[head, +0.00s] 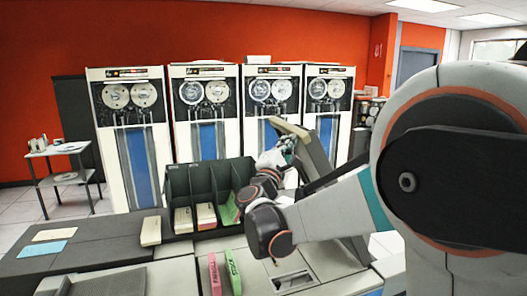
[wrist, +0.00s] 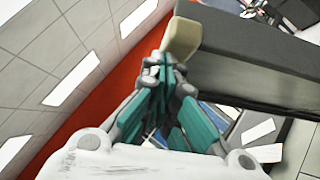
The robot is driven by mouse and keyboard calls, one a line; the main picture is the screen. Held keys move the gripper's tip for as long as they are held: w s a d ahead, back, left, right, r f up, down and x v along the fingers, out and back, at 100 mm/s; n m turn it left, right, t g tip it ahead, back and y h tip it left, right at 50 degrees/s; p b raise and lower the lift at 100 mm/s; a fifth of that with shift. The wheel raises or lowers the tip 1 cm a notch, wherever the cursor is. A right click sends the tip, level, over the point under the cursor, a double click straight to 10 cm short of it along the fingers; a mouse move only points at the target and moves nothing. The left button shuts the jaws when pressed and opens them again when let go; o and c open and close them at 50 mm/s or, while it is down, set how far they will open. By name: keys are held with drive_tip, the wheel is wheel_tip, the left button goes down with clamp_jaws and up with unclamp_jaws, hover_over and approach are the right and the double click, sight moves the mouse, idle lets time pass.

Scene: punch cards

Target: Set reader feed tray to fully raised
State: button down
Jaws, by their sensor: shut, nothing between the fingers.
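A grey panel with a beige edge, which looks like the reader feed tray (head: 312,150), stands steeply tilted behind my forearm in the head view. Its lower end is hidden by my arm. My gripper (head: 287,146) is shut and empty, close beside the panel's upper left part. In the wrist view my gripper's teal and grey fingers (wrist: 166,66) are together, right by the beige knob-like end of a large dark grey slab (wrist: 255,62), probably the same tray. I cannot tell whether they touch it.
A dark card rack (head: 180,185) with several compartments stands left of my arm. Pink (head: 214,274) and green (head: 233,272) card decks lie on the front counter. A beige block (head: 151,231) and loose cards (head: 54,235) lie further left. Tape cabinets (head: 127,150) line the back.

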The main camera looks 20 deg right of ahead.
drive_tip(key=d+r+m+g+p, duration=0.1)
drive_tip(key=d+r+p, duration=0.3)
drive_tip(key=d, duration=1.4)
drive_tip(key=d+r+m+g+y+p, duration=0.1)
drive_tip(key=d+r, duration=0.6)
drive_tip(key=d, duration=1.1)
drive_tip(key=m+g+p, duration=0.1)
drive_tip(key=m+p, duration=0.1)
drive_tip(key=p, duration=0.1)
drive_tip(key=shift+r+p, duration=0.35)
drive_tip(key=shift+r, duration=0.05)
drive_tip(key=shift+a, duration=0.15)
drive_tip(key=w+a+r+v, duration=0.1)
drive_tip(key=w+a+v, duration=0.1)
drive_tip(key=v, duration=1)
drive_tip(key=shift+s+a+r+b, duration=0.3)
drive_tip(key=shift+r+b, duration=0.05)
drive_tip(key=shift+r, duration=0.1)
